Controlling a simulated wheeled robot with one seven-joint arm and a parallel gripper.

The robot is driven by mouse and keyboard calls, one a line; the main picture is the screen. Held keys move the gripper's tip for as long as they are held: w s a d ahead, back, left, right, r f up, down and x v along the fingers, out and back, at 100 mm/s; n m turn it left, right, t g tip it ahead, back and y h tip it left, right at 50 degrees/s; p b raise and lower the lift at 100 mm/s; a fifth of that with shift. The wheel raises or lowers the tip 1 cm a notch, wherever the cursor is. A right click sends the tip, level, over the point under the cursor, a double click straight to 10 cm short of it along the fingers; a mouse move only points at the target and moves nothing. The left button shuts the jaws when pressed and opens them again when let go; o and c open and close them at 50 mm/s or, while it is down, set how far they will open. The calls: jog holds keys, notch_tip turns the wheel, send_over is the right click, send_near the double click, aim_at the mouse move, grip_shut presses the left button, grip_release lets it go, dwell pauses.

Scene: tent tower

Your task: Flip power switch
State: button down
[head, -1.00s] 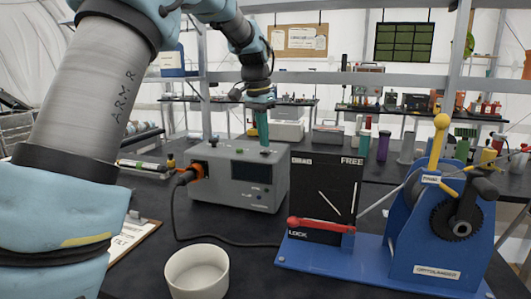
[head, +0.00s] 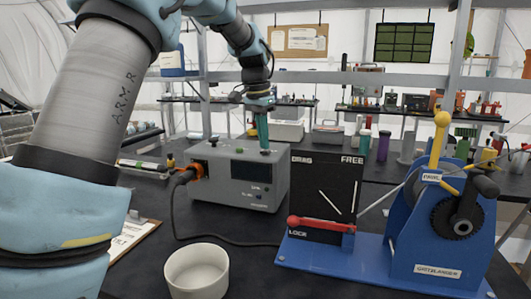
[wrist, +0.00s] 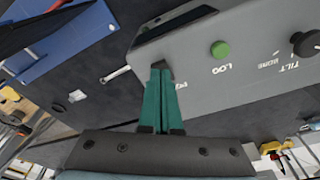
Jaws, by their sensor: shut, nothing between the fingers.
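A grey instrument box (head: 225,185) with a dark front screen stands on the black table in the head view. In the wrist view its top panel (wrist: 260,75) carries a green button (wrist: 220,49) marked LOG and a black knob (wrist: 305,44) near the word TILT. A label partly hidden by my fingers starts with what looks like "PO". My gripper (wrist: 160,72) is shut and empty, its teal fingertips at the panel's edge beside that label. It also shows in the head view (head: 264,148), at the box's back right top. I cannot see the power switch clearly; the fingertips may hide it.
A black panel (head: 330,185) with a red lever (head: 320,224) stands right of the box, on a blue base with a crank stand (head: 425,225). A white bowl (head: 197,272) sits in front.

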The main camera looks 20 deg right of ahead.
aim_at(264, 152)
jog(key=shift+f, duration=0.5)
jog(key=shift+r, duration=0.15)
notch_tip(264, 152, up, 7)
jog(key=p, duration=0.6)
dwell(0.6)
jog(key=s+a+f+n, duration=0.1)
jog(key=a+f+n, duration=0.25)
jog(key=a, duration=0.55)
jog(key=a+f+n, duration=0.3)
jog(key=a+f, duration=0.1)
jog(key=a, duration=0.5)
jog(key=s+a+f+n, duration=0.3)
jog(key=s+a+f, duration=0.1)
jog(key=s+a, duration=0.3)
jog(key=s+a+f+n+t+y, duration=0.1)
jog(key=s+a+f+n, duration=0.2)
jog(key=s+a, duration=0.4)
jog(key=a+f, duration=0.1)
jog(key=a, duration=0.2)
